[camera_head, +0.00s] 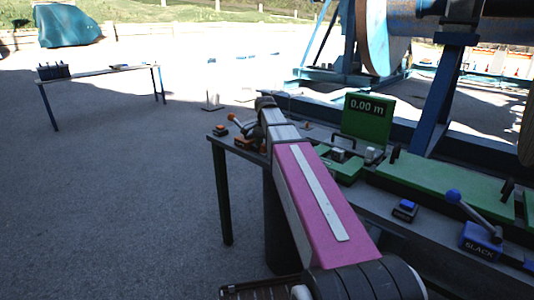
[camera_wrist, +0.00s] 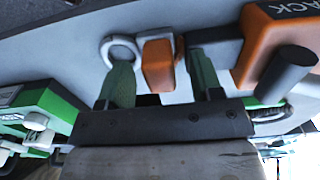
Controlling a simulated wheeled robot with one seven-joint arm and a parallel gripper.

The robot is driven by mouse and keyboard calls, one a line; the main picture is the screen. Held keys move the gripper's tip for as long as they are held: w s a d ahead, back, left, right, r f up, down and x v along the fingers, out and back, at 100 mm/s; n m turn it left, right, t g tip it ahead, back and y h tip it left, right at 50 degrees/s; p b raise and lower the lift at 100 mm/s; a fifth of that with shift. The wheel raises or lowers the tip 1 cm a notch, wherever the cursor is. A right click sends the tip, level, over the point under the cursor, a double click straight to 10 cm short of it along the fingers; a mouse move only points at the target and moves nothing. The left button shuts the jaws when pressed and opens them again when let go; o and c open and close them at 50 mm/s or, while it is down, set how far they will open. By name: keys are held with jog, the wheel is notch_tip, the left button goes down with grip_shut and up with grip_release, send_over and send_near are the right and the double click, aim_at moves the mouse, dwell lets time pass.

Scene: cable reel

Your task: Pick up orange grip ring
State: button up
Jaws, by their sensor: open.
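In the wrist view an orange grip (camera_wrist: 158,66) lies on the grey bench top, with a pale grey ring (camera_wrist: 121,50) beside its left end. The two seem joined, but I cannot tell for sure. My gripper (camera_wrist: 160,78) is open, its two green fingers on either side of the orange grip with space around it. The left finger's tip is close to the ring. I cannot tell whether either finger touches. In the head view my pink arm reaches to the far end of the bench and hides most of the gripper and the ring.
An orange box (camera_wrist: 270,45) with a dark cylinder stands close to the right finger. A green unit (camera_wrist: 40,112) is at left. In the head view the bench carries a green 0.00 m display (camera_head: 367,117) and a blue SLACK lever box (camera_head: 480,240). Open ground lies left.

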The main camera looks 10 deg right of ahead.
grip_shut()
jog(key=shift+r, duration=0.1)
jog(key=shift+r, duration=0.5)
jog(key=r, duration=0.3)
jog(key=shift+s+a+r, duration=0.1)
jog(key=shift+s+r, duration=0.1)
jog(key=s+a+r, duration=0.6)
jog(key=s, duration=0.3)
jog(key=shift+a+r, duration=0.25)
